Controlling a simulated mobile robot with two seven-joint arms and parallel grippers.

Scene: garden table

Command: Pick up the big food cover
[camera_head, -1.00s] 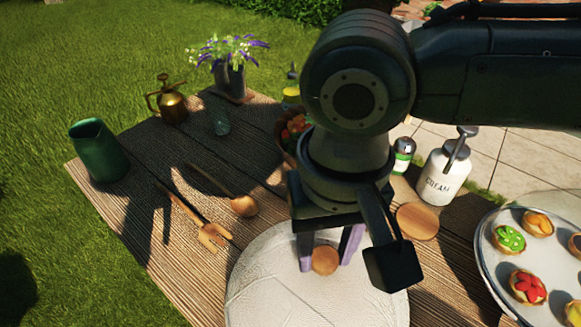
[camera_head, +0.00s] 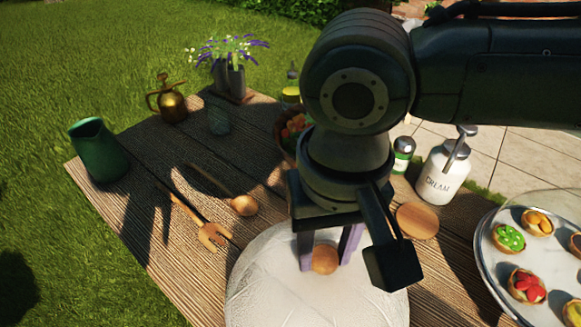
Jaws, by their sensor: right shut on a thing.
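The big food cover (camera_head: 270,285) is a pale, domed mesh cover at the bottom middle of the head view. A round wooden knob (camera_head: 324,260) sits on its top. My right gripper (camera_head: 328,256) points down over the cover, with its purple-padded fingers on either side of the knob, shut on it. The cover's lower edge runs out of the picture, so I cannot tell whether it touches the table. My left gripper is not in view.
The wooden table (camera_head: 150,235) holds a fork (camera_head: 212,236), a spoon (camera_head: 243,205), a green pitcher (camera_head: 98,150) and a brass sprayer (camera_head: 171,104). A tray (camera_head: 487,262) of tarts is at right, near a wooden disc (camera_head: 417,221) and a white dispenser (camera_head: 437,178).

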